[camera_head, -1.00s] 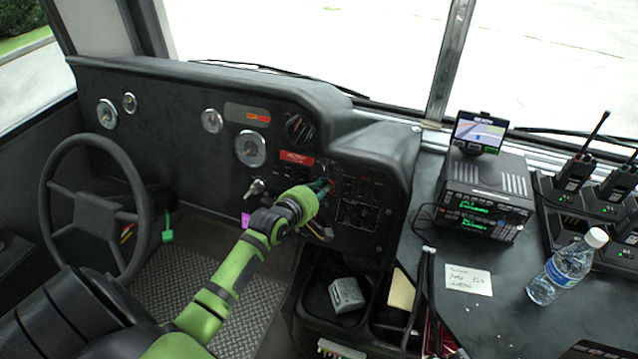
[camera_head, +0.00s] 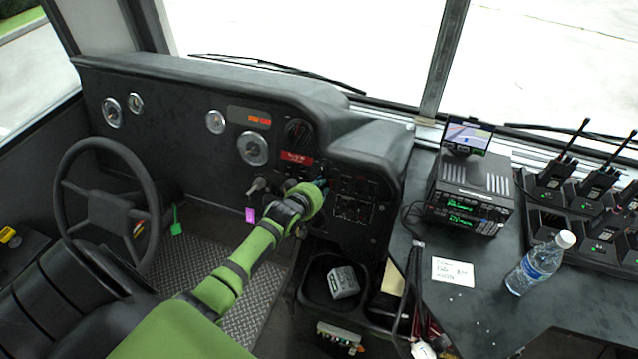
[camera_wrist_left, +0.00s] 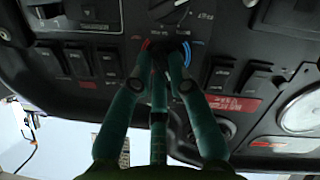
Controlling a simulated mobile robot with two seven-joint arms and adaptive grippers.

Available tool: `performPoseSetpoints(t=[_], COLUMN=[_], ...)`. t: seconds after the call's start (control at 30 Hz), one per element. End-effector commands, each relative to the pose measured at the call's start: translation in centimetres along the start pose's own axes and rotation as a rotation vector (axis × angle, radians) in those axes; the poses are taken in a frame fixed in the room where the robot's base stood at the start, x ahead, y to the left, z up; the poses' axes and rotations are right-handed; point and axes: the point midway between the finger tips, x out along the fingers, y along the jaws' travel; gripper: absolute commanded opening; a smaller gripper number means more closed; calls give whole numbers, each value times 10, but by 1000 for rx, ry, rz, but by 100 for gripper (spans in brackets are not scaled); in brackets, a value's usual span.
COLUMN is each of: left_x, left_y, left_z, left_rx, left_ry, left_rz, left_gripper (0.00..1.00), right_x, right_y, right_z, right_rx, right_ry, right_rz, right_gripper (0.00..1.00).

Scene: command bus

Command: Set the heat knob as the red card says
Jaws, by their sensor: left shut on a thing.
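My left gripper (camera_head: 322,185) reaches the dashboard panel right of the red card (camera_head: 297,158). In the left wrist view its green fingers (camera_wrist_left: 165,52) are shut on the small dark heat knob (camera_wrist_left: 166,46). A red arc shows on one side of the knob and a blue arc on the other. The fingers cover most of the knob, so I cannot tell where it points. The red card also shows in the left wrist view (camera_wrist_left: 232,104), upside down, and its writing is too small to read. My right gripper is not in view.
Rocker switches (camera_wrist_left: 92,62) and a larger rotary dial (camera_wrist_left: 172,8) lie close around the fingers. A key (camera_head: 258,185) with a purple tag, the steering wheel (camera_head: 109,215) and an open bin (camera_head: 318,290) are nearby.

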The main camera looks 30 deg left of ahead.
Motion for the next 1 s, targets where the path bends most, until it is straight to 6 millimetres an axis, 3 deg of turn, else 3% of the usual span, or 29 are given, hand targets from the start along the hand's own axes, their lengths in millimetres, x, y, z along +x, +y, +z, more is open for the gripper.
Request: performPoseSetpoints(t=[0.43, 1.0], left_x=[0, 1], left_y=[2, 1], left_z=[1, 6], left_rx=[417, 952], left_ry=[0, 1], left_rz=[-70, -160], left_gripper=[0, 0], right_x=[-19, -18], right_y=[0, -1], right_z=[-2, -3], right_rx=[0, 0], right_ry=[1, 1], right_rz=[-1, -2], right_gripper=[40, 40])
